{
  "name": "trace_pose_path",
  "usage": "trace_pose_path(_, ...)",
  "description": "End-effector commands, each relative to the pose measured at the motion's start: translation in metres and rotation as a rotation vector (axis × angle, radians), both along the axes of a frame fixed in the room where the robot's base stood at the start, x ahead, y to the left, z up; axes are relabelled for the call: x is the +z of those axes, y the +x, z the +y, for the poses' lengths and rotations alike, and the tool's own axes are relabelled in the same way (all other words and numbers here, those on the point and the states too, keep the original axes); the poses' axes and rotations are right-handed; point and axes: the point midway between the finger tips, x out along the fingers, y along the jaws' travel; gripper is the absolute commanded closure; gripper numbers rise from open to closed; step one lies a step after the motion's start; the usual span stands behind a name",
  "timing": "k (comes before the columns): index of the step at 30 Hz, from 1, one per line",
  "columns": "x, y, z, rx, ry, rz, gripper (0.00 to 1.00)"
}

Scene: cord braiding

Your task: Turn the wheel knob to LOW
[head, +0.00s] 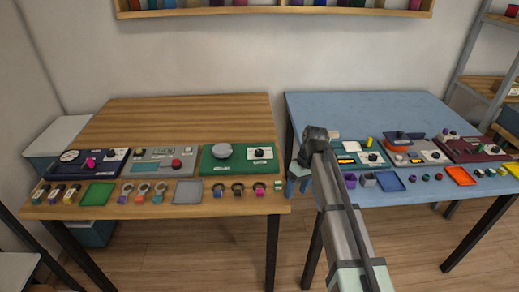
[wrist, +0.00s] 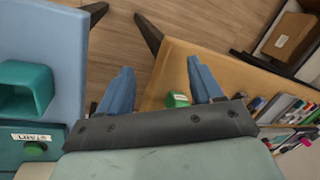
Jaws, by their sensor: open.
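Several control panels with knobs stand on two tables, and their small labels are too small to read in the head view. A green panel (head: 222,161) on the wooden table has a grey round disc (head: 222,150) and a black knob (head: 258,154) on a white plate. I cannot tell for sure which knob is the wheel knob, nor read LOW anywhere. My gripper (head: 298,182) hangs over the gap between the tables, right of the green panel and apart from it.
A small green block (wrist: 177,99) sits by the wooden table's (head: 180,115) front right corner. The blue table (head: 350,105) carries more panels, with a teal box (wrist: 25,88) near my gripper. Small cord spools and trays line both front edges. The wooden table's back is clear.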

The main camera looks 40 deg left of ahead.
Motion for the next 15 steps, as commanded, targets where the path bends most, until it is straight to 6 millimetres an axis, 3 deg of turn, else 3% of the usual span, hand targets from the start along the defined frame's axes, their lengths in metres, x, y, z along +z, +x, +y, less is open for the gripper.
trace_pose_path(1, 0.013, 0.019, 0.033, 0.052, 0.005, -0.026, 0.35)
trace_pose_path(9, 0.095, 0.068, 0.171, 0.362, 0.011, -0.175, 0.35)
trace_pose_path(12, 0.120, 0.074, 0.207, 0.447, 0.009, -0.214, 0.35)
trace_pose_path(15, 0.137, 0.077, 0.228, 0.499, 0.007, -0.239, 0.35)
